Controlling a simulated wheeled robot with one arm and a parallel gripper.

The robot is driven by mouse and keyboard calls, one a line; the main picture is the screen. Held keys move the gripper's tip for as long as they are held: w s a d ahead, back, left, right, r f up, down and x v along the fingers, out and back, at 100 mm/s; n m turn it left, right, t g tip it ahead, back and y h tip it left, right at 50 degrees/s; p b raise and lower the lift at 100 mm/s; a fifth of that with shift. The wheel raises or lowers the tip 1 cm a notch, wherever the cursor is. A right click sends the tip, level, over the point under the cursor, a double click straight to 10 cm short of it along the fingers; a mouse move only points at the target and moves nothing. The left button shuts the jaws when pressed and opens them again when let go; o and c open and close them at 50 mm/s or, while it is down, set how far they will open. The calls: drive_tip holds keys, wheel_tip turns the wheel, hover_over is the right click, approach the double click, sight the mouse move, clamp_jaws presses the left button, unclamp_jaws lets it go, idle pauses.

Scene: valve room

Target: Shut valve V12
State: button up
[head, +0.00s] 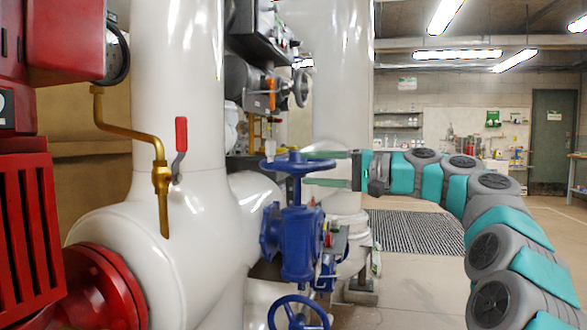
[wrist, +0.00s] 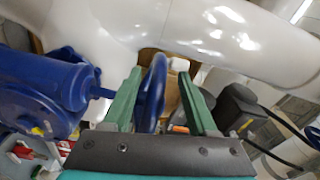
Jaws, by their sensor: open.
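A blue valve (head: 300,240) with a horizontal blue handwheel (head: 283,163) on top stands beside the white pipes in the head view. No V12 tag is readable on it. My gripper (head: 312,169) reaches in from the right at the handwheel's height. In the wrist view my gripper (wrist: 160,76) is open, with its green fingers apart. The blue wheel rim (wrist: 155,88) shows edge-on between them, nearer the left finger. I cannot tell whether a finger touches it. The blue valve body (wrist: 40,95) lies to the left there.
A second blue handwheel (head: 298,313) sits low at the bottom edge. A brass pipe with a red-handled lever (head: 181,135) and large white pipes (head: 180,80) stand left. Red equipment (head: 28,220) fills the far left. Floor with a dark grate (head: 415,232) is open behind my arm.

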sight(303, 169)
drive_tip(key=x, duration=0.5)
clamp_jaws()
idle(0.3)
drive_tip(key=shift+f, duration=0.1)
idle(0.8)
